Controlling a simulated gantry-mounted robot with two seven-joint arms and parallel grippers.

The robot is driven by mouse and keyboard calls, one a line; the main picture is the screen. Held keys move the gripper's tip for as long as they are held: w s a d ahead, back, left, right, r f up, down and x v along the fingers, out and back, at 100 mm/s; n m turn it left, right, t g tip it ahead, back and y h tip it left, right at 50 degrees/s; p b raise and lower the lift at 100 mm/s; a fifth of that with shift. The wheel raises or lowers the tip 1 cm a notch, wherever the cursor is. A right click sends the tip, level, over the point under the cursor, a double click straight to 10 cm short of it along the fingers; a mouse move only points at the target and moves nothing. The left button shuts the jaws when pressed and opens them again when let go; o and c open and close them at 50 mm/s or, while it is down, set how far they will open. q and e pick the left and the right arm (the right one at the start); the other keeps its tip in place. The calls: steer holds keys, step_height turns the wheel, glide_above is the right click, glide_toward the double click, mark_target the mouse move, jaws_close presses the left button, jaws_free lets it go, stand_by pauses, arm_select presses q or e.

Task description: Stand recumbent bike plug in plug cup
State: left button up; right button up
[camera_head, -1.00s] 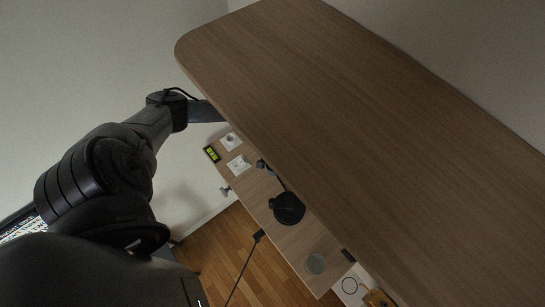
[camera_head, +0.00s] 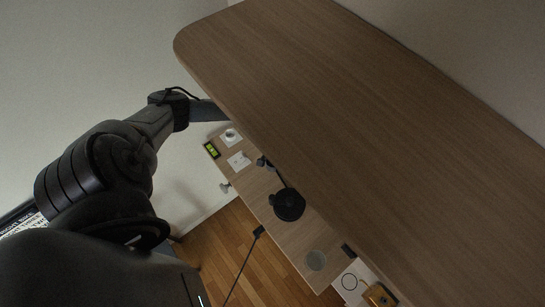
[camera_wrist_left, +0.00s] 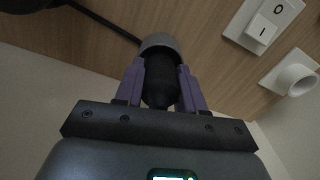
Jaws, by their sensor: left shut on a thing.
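In the left wrist view, my left gripper's purple fingers (camera_wrist_left: 160,88) are shut on a black plug-like piece (camera_wrist_left: 160,75). A grey rounded part (camera_wrist_left: 160,42) shows at its far end; I cannot tell whether it belongs to the piece. A black cord runs behind it. A white round cup-like fitting (camera_wrist_left: 297,79) on a white plate stands apart to the right; it also shows in the head view (camera_head: 230,136). In the head view the big wooden top hides my left gripper. Another black plug-like end (camera_head: 259,231) with a cord is at the lower board's edge. My right gripper is out of view.
A white switch (camera_wrist_left: 264,24) lies between the held piece and the white fitting. The wide wooden top (camera_head: 350,130) overhangs and is bare.

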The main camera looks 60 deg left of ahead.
arm_select(q)
steer(key=shift+f, duration=0.25)
steer(key=shift+f, duration=0.15)
